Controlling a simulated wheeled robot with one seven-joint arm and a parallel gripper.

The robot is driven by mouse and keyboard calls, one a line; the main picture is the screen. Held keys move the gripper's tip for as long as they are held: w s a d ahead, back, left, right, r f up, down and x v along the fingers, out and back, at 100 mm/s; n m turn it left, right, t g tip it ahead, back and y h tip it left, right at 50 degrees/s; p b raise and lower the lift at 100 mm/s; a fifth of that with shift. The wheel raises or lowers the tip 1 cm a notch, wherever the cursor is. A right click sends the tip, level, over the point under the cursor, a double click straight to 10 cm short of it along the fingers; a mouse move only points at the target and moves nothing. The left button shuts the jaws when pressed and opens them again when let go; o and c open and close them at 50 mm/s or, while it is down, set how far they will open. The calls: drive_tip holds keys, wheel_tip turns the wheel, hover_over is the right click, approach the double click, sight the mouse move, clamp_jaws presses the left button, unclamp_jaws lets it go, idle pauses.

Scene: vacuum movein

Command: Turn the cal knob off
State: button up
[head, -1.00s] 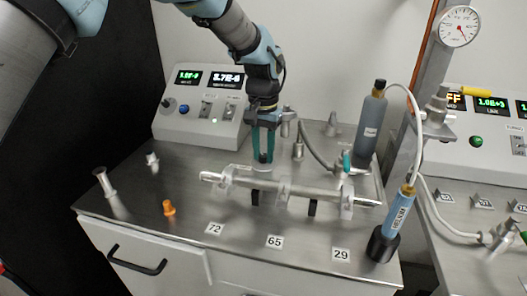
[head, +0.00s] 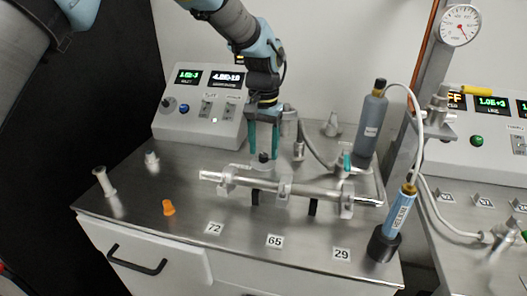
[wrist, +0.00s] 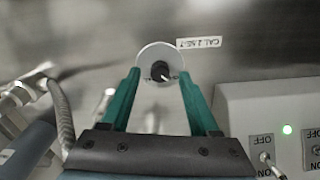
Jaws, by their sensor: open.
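The cal knob is a small black knob (wrist: 160,70) on a round pale disc, with a white pointer line toward the lower right in the wrist view. An upside-down label reading CAL INLET (wrist: 200,42) sits beside the disc. In the head view the dark knob (head: 264,157) stands on the steel bench top behind the glass tube. My gripper (head: 264,153) is open, pointing down above the knob. In the wrist view its two green fingers (wrist: 160,76) are apart on either side of the disc, with nothing between them touching the knob that I can see.
A horizontal tube (head: 305,190) on clamps lies just in front of the knob. A control box (head: 200,115) with displays stands behind left. A hose fitting (head: 298,150) and a grey bottle (head: 371,125) are to the right.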

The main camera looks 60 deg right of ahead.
sight(264, 155)
wheel_tip(264, 155, up, 10)
drive_tip(key=b, duration=0.1)
drive_tip(key=shift+f+b, duration=0.15)
drive_tip(key=shift+b, duration=0.2)
drive_tip(key=shift+s, duration=0.1)
idle(0.3)
